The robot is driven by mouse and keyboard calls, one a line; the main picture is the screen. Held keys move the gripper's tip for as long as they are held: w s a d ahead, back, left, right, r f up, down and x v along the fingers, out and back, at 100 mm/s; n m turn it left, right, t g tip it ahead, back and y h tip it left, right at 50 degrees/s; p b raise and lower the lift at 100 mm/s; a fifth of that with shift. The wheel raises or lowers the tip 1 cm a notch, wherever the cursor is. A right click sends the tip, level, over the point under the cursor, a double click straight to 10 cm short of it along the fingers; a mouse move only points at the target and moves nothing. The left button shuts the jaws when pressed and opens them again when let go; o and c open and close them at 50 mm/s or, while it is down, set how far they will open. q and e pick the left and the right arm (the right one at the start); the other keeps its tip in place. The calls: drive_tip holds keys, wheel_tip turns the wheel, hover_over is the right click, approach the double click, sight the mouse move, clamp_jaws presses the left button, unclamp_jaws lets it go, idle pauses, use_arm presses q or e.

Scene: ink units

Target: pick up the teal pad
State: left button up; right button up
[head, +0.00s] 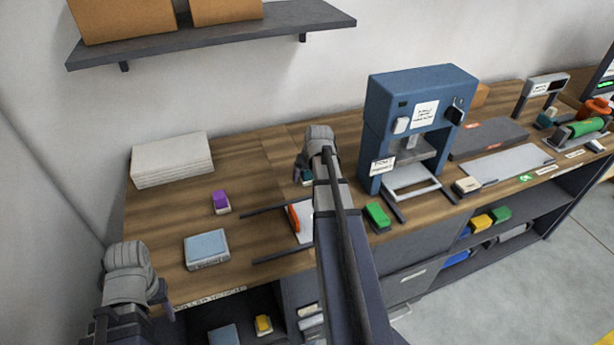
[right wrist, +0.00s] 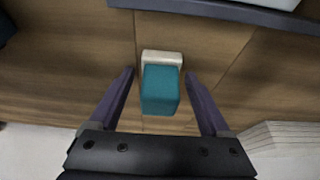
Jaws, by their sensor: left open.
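The teal pad (right wrist: 160,88) stands on the wooden bench and has a cream end piece. In the right wrist view it sits between the two spread fingers of my right gripper (right wrist: 158,74), with a visible gap on each side. In the head view only a small part of the pad (head: 307,177) shows beside my right gripper (head: 303,167), and my arm hides the rest. My left gripper (head: 163,294) is open and empty at the bench's front left corner, away from the pad.
A purple pad (head: 220,200), a light blue box (head: 206,248) and a white stack (head: 172,159) are on the bench's left. A green pad (head: 377,215) and a blue machine (head: 420,105) stand right of my right arm. A shelf (head: 210,38) hangs above.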

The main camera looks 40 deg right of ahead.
drive_tip(key=c, duration=1.2)
drive_tip(key=shift+r, duration=0.1)
wheel_tip(320, 180, up, 10)
drive_tip(key=p, duration=1)
